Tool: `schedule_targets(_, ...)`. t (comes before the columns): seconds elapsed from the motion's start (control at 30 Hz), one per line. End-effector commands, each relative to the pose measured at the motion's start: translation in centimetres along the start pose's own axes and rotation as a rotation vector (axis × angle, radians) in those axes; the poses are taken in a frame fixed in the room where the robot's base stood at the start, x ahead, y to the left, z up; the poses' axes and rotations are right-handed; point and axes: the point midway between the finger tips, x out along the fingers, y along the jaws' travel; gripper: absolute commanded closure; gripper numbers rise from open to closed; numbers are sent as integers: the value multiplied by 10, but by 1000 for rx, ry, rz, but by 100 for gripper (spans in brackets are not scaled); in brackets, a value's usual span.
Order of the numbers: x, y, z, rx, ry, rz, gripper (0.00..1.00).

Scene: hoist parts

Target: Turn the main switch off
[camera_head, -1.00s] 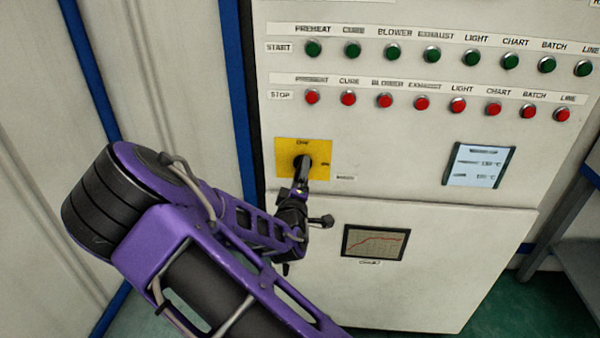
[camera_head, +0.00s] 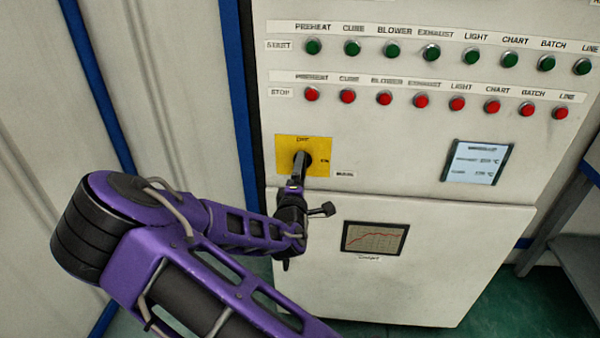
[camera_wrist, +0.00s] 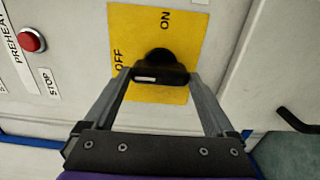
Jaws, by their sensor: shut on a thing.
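The main switch is a yellow plate (camera_head: 317,148) with a black rotary handle (camera_head: 302,160), on the cabinet front. In the head view OFF is at the plate's top and ON at its right. The wrist view shows the yellow plate (camera_wrist: 180,30) turned, with OFF at left and ON at top. There the black handle (camera_wrist: 165,76) lies crosswise, its pale mark toward the OFF side. My gripper (camera_wrist: 160,78) has a finger at each end of the handle and is shut on it. It also shows in the head view (camera_head: 297,185), partly hiding the handle's lower end.
Rows of green start buttons (camera_head: 392,50) and red stop buttons (camera_head: 384,99) run above the switch. A readout screen (camera_head: 477,162) is at right, a chart window (camera_head: 374,238) below. In the wrist view a red button (camera_wrist: 32,40) is at left, a dark handle (camera_wrist: 297,121) at right.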

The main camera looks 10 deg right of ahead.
Motion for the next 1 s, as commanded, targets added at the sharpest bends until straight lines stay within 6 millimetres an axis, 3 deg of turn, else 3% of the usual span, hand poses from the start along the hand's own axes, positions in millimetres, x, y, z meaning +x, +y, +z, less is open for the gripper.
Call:
schedule_targets(0.17, -1, -2, 2, -5, -3, -4, 66)
schedule_targets(0.2, -1, -2, 2, -5, -3, -4, 3)
schedule_targets(0.23, -1, -1, 1, -4, -3, -3, 0)
schedule_targets(0.47, -1, -1, 1, -2, -1, -2, 0)
schedule_targets(0.63, -14, -1, 0, -1, -1, -3, 0)
schedule_targets(1.0, -100, -1, -1, -3, 3, -5, 0)
